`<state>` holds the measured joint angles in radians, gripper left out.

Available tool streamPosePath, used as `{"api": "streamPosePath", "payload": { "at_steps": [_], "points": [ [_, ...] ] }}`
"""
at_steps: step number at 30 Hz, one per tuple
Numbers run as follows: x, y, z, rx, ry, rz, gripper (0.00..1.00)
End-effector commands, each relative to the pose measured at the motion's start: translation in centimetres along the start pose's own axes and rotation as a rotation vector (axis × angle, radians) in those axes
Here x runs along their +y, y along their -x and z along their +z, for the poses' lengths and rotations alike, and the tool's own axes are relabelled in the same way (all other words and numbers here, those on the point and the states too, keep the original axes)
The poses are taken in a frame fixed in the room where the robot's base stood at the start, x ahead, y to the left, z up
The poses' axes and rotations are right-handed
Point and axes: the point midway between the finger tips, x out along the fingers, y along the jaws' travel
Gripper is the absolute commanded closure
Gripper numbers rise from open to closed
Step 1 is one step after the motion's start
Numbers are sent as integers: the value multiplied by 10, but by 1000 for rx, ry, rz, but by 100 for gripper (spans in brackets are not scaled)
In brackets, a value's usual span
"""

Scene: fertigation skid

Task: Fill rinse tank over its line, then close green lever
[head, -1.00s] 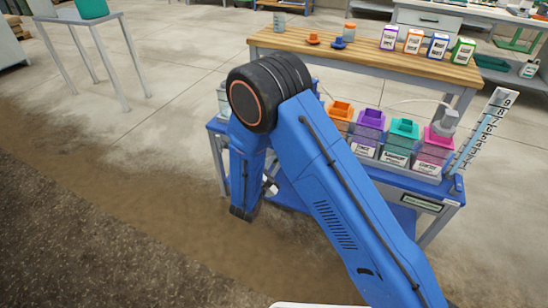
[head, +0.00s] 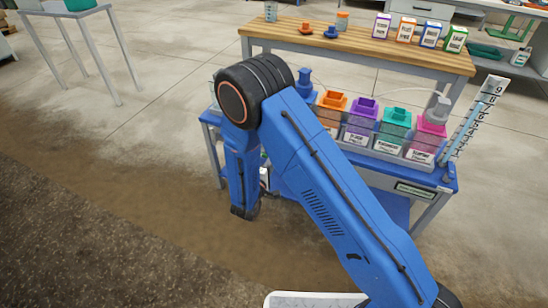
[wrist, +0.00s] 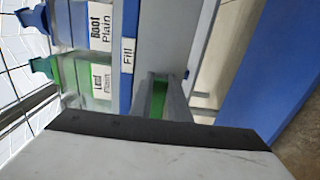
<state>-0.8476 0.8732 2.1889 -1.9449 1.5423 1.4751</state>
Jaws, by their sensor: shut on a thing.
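In the wrist view, my gripper (wrist: 163,92) is shut on a green lever (wrist: 158,98), which shows as a narrow strip between the grey fingers. A "Fill" label (wrist: 127,55) is on the panel beside it. A blue-capped tank marked "Boot Plain" (wrist: 98,20) and a green-capped tank beside it (wrist: 95,78) are at the left of that view. I cannot tell which tank is the rinse tank, and no liquid line is readable. In the head view, my blue arm hides the gripper and the lever.
The blue skid (head: 452,178) carries orange, purple, teal and pink-topped tanks (head: 432,130), with a numbered upright scale (head: 472,118) at its right end. A wooden bench (head: 365,48) with several small boxes stands behind. The floor left of the skid is clear.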

Motion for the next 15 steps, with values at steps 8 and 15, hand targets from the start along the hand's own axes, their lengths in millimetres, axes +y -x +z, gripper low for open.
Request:
{"api": "streamPosePath", "payload": {
  "at_steps": [8,15],
  "points": [
    [-4,1,1,-1,-34,-2,100],
    [-4,1,1,-1,-35,-3,100]
  ]
}}
